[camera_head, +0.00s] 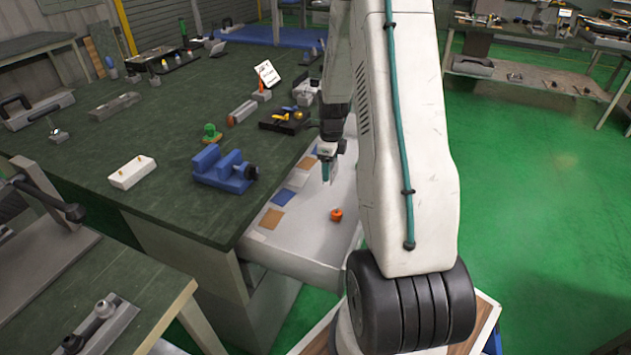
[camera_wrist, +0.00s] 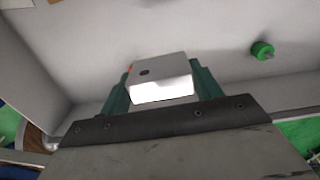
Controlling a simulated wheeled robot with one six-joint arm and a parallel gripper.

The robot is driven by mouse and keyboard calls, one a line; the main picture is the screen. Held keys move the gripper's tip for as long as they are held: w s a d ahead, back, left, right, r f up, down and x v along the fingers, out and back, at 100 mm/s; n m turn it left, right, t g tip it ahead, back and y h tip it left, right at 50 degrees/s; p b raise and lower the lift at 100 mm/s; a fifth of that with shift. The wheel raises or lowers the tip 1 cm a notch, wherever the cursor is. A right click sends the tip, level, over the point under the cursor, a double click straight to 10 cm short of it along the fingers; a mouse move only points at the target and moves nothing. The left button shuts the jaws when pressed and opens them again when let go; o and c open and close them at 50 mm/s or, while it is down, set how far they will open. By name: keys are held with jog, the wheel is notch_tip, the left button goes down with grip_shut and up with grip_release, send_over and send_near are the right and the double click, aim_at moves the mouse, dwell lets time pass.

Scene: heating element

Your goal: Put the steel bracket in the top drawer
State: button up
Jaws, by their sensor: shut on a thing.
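The steel bracket (camera_wrist: 160,77) is a pale grey metal piece with a dark hole, held between the green fingers of my gripper (camera_wrist: 160,88) in the wrist view. In the head view my gripper (camera_head: 327,172) points down over the open top drawer (camera_head: 300,240), which is white inside and pulled out from the green-topped bench. My gripper is shut on the bracket. The bracket is hard to make out in the head view. The drawer's pale floor (camera_wrist: 215,45) lies beneath it in the wrist view; the gap between them is unclear.
The drawer holds an orange knob-like piece (camera_head: 336,214) and several coloured squares, with bare floor around them. A green round piece (camera_wrist: 262,50) shows in the wrist view. A blue vise (camera_head: 222,168) and white block (camera_head: 132,172) stand on the bench (camera_head: 160,205).

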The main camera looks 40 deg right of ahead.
jog(key=shift+m, duration=0.3)
jog(key=f, duration=0.6)
jog(key=shift+w+d, duration=0.1)
jog(key=shift+d, duration=0.15)
jog(key=shift+f, duration=1.95)
jog(key=shift+f, duration=0.1)
jog(key=o, duration=1.1)
jog(key=shift+o, duration=0.2)
